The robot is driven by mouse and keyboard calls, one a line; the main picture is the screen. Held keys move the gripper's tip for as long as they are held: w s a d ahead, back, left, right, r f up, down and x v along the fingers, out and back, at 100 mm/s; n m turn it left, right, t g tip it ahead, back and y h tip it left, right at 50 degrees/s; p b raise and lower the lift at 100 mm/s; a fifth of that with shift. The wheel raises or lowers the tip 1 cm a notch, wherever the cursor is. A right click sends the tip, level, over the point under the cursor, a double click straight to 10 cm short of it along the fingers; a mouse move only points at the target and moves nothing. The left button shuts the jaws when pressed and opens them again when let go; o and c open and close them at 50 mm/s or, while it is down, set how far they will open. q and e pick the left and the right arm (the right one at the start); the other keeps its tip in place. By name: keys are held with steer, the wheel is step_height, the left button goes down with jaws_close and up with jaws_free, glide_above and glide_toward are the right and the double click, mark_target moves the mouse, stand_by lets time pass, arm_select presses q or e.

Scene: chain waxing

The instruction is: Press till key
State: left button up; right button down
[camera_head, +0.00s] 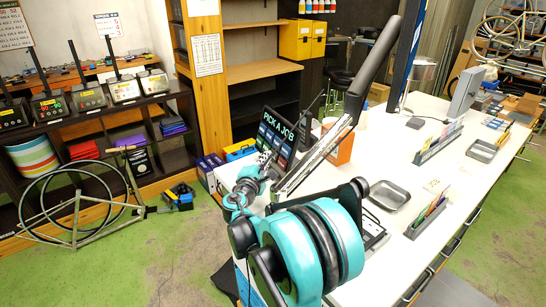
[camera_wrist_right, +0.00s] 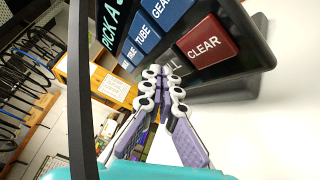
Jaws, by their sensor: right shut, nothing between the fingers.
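The till (camera_head: 279,134) is a black slanted console on the white counter, with a "PICK A JOB" display and blue keys. In the right wrist view it fills the upper part, with blue TUBE (camera_wrist_right: 147,37) and GEAR keys and a red CLEAR key (camera_wrist_right: 207,42). A dark key (camera_wrist_right: 173,69) lettered "ILL", its start hidden behind my fingers, lies below CLEAR. My right gripper (camera_wrist_right: 155,73) is shut and empty, its tips in front of that key; I cannot tell whether they touch. It also shows in the head view (camera_head: 268,162), at the till's front. My left gripper is not in view.
A dark shelf with several devices stands at left. A bicycle frame (camera_head: 75,220) rests on the green floor.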

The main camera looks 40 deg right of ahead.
steer(key=shift+s+d+f, duration=0.1)
steer(key=shift+d, duration=0.2)
steer(key=shift+a, duration=0.15)
stand_by(0.5)
steer(key=shift+w+a+r, duration=0.2)
steer(key=shift+a+r, duration=0.05)
steer(key=shift+a, duration=0.4)
steer(key=shift+w+a+r+p, duration=0.15)
steer(key=shift+w+a+r, duration=0.05)
steer(key=shift+a, duration=0.6)
steer(key=shift+w+a+r+p, duration=0.15)
steer(key=shift+w+a+r, duration=0.1)
steer(key=shift+a, duration=0.5)
steer(key=shift+w+a+r+p, duration=0.15)
steer(key=shift+a+r, duration=0.05)
steer(key=shift+a, duration=0.6)
